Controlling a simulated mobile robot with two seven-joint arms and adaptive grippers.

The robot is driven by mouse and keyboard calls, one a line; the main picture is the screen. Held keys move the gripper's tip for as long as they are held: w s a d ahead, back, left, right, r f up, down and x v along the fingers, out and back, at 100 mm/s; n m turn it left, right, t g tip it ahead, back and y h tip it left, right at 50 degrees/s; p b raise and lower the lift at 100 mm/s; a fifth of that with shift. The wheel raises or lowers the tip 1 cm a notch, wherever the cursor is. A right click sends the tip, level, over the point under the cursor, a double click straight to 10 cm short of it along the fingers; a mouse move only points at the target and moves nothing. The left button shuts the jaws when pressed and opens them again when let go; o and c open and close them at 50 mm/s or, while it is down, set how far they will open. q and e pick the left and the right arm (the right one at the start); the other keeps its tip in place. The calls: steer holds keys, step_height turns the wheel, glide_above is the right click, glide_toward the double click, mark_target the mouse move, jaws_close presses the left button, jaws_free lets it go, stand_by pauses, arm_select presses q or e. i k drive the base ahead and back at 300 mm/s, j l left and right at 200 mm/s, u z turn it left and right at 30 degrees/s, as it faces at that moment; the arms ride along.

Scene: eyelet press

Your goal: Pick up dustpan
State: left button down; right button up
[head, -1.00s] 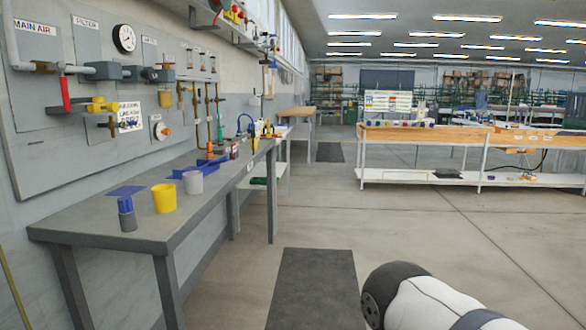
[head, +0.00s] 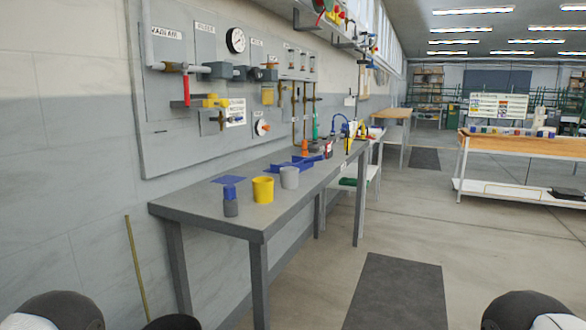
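I cannot make out a dustpan in the head view. I cannot tell what the pole belongs to. Rounded white and black parts of my arms show at the bottom left and bottom right. Neither gripper is in view.
On the bench stand a yellow cup (head: 263,190), a grey cup (head: 289,178), a dark blue-grey bottle (head: 230,201) and blue parts (head: 295,164). A dark mat (head: 398,292) lies on the floor in front. The floor to the right is open up to a wooden-topped table (head: 520,146).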

mark_target(303, 164)
steer(key=i+l, duration=0.35)
steer(key=i, duration=0.15)
steer(key=i+l, duration=0.35)
steer(key=i, duration=0.15)
steer(key=i+l+z, duration=0.1)
steer(key=i+l, duration=0.2)
steer(key=i, duration=0.2)
steer(key=i+l, duration=0.3)
steer(key=i, duration=0.25)
